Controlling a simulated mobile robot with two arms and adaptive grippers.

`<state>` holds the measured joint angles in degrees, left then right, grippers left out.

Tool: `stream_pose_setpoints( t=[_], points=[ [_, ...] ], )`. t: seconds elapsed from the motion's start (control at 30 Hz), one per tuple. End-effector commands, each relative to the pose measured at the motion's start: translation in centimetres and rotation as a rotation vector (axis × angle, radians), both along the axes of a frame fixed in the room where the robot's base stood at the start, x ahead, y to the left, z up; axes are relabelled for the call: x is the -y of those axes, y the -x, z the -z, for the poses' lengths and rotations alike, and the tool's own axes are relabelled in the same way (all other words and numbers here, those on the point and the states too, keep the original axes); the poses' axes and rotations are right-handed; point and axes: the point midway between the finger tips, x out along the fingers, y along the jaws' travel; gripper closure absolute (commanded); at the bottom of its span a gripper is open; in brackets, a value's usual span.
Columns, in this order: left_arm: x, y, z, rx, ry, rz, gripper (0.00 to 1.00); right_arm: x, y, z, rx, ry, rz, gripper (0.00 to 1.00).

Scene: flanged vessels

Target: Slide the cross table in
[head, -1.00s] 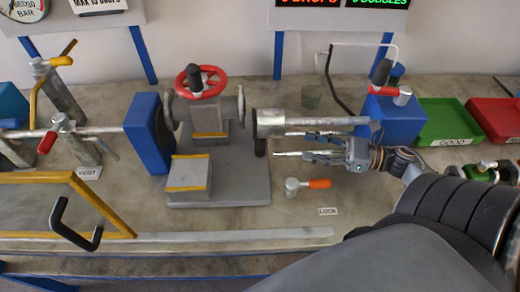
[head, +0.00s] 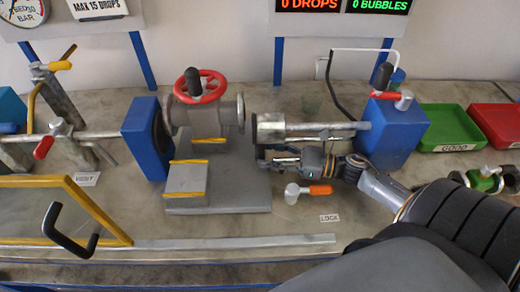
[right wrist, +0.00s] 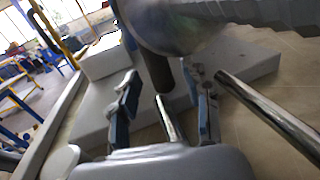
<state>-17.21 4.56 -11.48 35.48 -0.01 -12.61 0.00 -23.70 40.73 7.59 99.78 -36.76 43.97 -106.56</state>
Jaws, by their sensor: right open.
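The cross table, a grey slab (head: 235,198), carries a flanged valve (head: 208,115) with a red handwheel and a low grey block (head: 188,181). It lies between the left blue plate (head: 146,138) and a metal cylinder (head: 268,128) on the right. My right gripper (head: 263,158) is open at the slab's right side, below the cylinder. In the right wrist view, its fingers (right wrist: 165,100) are apart, with a dark upright post (right wrist: 157,72) between and just beyond them. I cannot tell whether they touch the post. My left gripper is not in view.
An orange-handled lever (head: 308,190) by the LOCK label (head: 329,218) is close below my right gripper. A blue block (head: 395,130) stands right of the cylinder's rods. Green (head: 447,127) and red (head: 497,124) trays lie farther right. A yellow-framed guard (head: 60,215) is at front left.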

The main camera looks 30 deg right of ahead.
Motion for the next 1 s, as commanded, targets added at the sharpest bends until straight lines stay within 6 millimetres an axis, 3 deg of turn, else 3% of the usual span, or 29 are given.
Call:
stream_pose_setpoints(
  t=[0.2, 0.57, 0.8, 1.0],
  points=[
    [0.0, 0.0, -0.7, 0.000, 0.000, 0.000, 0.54, -1.6, -1.7, -0.1, 0.001, 0.000, 0.000, 0.52],
    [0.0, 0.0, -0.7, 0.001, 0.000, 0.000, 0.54, -1.9, -2.0, 0.1, -0.001, 0.000, 0.001, 0.52],
    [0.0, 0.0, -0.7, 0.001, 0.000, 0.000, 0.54, -1.9, -2.0, 0.1, -0.001, 0.000, 0.000, 0.99],
    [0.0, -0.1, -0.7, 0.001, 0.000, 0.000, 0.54, -1.9, -2.0, 0.1, -0.001, 0.000, 0.000, 1.00]
  ],
)
